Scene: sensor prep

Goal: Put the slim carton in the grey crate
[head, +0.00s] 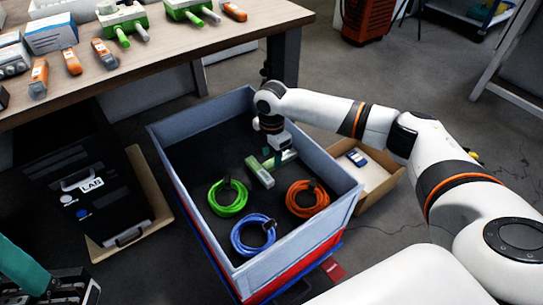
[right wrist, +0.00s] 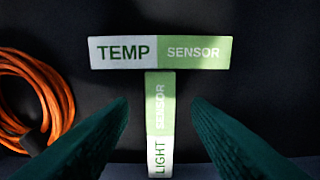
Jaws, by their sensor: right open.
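Two white-and-green cartons lie on the dark floor of the grey crate (head: 187,125). The slim carton, marked LIGHT SENSOR (right wrist: 160,125), looks the narrower one; it also shows in the head view (head: 288,157). Its end meets the side of the TEMP SENSOR carton (right wrist: 160,52), seen in the head view (head: 261,174), in a T shape. My right gripper (right wrist: 160,103) is open over the slim carton, with a finger on each side and a gap to both. In the head view it (head: 272,156) reaches down into the crate. My left gripper (head: 45,282) shows partly at the lower left; its jaw opening is unclear.
The crate also holds green (head: 228,198), blue (head: 253,236) and orange (head: 308,198) cable coils. A cardboard box (head: 372,185) stands right of the crate, a black LAB case (head: 88,190) left. A workbench (head: 185,52) with sensors and tools is behind.

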